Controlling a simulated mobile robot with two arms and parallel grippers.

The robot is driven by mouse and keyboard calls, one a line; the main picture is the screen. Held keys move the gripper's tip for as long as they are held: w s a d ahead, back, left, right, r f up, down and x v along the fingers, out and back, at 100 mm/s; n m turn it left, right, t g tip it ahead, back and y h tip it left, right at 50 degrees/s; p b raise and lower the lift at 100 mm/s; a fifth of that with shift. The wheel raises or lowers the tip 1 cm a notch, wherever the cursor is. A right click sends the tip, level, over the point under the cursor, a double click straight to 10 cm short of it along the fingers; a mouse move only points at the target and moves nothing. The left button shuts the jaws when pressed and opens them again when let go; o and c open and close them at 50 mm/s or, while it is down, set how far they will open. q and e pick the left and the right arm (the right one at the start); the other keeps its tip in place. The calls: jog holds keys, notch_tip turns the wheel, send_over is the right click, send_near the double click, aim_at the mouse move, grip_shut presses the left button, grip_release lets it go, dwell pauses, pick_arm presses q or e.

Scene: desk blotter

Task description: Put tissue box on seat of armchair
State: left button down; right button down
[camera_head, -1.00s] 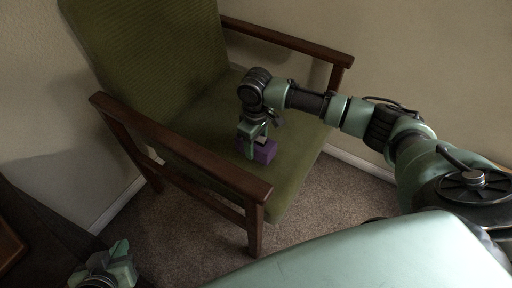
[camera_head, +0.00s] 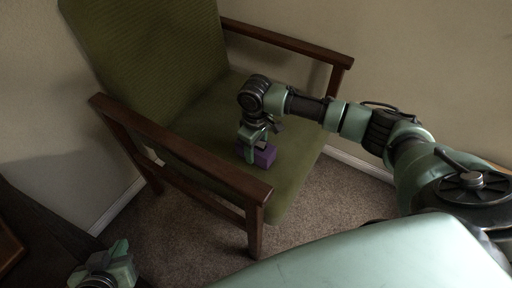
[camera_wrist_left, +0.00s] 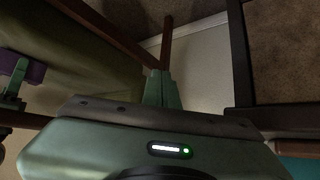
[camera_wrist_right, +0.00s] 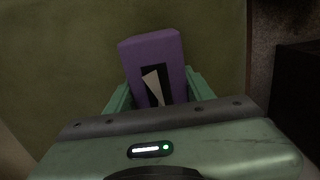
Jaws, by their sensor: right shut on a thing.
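The tissue box (camera_head: 264,156) is purple with a dark opening and a white tissue. It is at the front part of the green seat (camera_head: 293,168) of the armchair and looks to be at or very near the cushion. My right gripper (camera_head: 254,152) is above the box, shut on it. In the right wrist view the tissue box (camera_wrist_right: 152,57) sits between the green fingers. My left gripper (camera_head: 120,262) is low at the left, away from the chair seat. In the left wrist view its fingers (camera_wrist_left: 162,90) look close together with nothing between them.
The wooden armrests (camera_head: 176,146) and (camera_head: 290,40) flank the seat, with the green backrest (camera_head: 150,45) behind. A dark piece of furniture (camera_head: 40,225) stands at the lower left. Carpet (camera_head: 330,200) is clear in front of the chair. Seat around the box is free.

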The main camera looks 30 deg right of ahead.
pick_arm(q)
jog(key=shift+s+a+f+g, duration=0.25)
jog(key=shift+s+f+g, duration=0.25)
jog(key=shift+s, duration=0.25)
pick_arm(e)
jog(key=shift+f, duration=0.25)
jog(key=c, duration=0.6)
grip_release()
jog(key=shift+o, duration=0.2)
pick_arm(q)
jog(key=shift+r, duration=0.1)
